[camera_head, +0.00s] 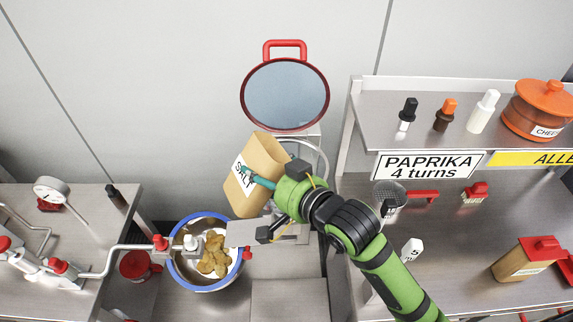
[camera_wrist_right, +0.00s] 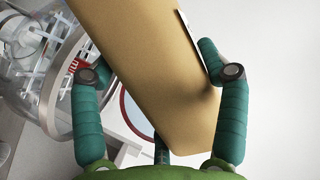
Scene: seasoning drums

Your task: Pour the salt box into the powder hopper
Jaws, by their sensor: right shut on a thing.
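The salt box (camera_head: 262,160) is a tan carton with a white SALT label. My right gripper (camera_head: 268,183) is shut on it and holds it tilted, above and behind the blue-rimmed drum. In the right wrist view the box (camera_wrist_right: 150,55) sits between the fingers of my right gripper (camera_wrist_right: 158,75). A curved metal rim (camera_head: 321,154) shows beside my gripper; it may belong to the powder hopper, mostly hidden by my arm and the box. I cannot tell whether any salt is flowing. My left gripper is not in view.
The blue-rimmed drum (camera_head: 204,284) holds brown pieces under a metal pipe. A red-rimmed round panel (camera_head: 285,95) stands behind the box. At right, a shelf (camera_head: 375,100) carries bottles and an orange pot (camera_head: 540,108); a carton (camera_head: 522,262) stands below.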

